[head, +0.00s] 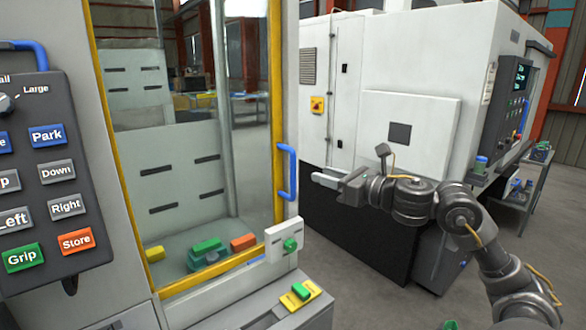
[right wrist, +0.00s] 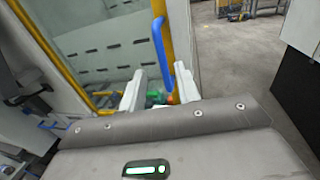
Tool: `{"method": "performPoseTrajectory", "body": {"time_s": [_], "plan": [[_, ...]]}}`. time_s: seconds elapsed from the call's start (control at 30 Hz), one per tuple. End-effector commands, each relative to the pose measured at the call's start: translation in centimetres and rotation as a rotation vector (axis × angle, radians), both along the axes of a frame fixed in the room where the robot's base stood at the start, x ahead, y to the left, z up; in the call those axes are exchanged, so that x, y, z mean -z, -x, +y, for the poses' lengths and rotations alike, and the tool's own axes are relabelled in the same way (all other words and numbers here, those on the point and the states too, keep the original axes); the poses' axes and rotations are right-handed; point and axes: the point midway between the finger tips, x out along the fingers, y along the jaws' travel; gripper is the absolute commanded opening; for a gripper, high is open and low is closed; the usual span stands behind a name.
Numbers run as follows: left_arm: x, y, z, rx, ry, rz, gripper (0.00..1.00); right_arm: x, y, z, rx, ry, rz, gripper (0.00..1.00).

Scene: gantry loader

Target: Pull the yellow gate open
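The yellow gate (head: 279,110) is a yellow-framed clear panel on the front of the light grey machine; it looks shut. Its upright blue handle (head: 292,173) is on the gate's right edge. My right gripper (head: 325,181) points left at the handle, a short gap to its right. In the right wrist view, the two pale fingers of my right gripper (right wrist: 160,92) are spread, and the blue handle (right wrist: 162,45) shows ahead, in line with the space between them. Nothing is held. My left gripper is not in view.
A control panel (head: 45,175) with labelled buttons stands at the left. Behind the gate lie green, orange and yellow blocks (head: 207,245). A green button (head: 300,291) on a yellow plate is below. A large white machine (head: 400,75) stands behind my right arm. Open floor shows between the machines.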

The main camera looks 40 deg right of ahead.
Motion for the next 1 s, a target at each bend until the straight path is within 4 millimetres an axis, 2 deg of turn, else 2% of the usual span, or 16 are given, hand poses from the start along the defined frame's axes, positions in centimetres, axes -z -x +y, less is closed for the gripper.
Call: {"method": "performPoseTrajectory", "body": {"time_s": [0.27, 0.7, 0.83, 1.0], "plan": [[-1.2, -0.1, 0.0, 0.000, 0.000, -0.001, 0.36, -0.3, -2.1, 0.3, -0.001, -0.008, 0.000, 0.32], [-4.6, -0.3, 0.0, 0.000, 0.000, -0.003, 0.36, -0.4, -8.9, 1.5, 0.001, -0.014, -0.001, 0.32], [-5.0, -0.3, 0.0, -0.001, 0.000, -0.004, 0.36, -0.2, -10.1, 1.6, 0.002, -0.011, 0.000, 0.32], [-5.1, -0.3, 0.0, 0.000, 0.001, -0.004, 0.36, 0.0, -10.7, 1.8, 0.001, -0.009, 0.001, 0.32]]}}
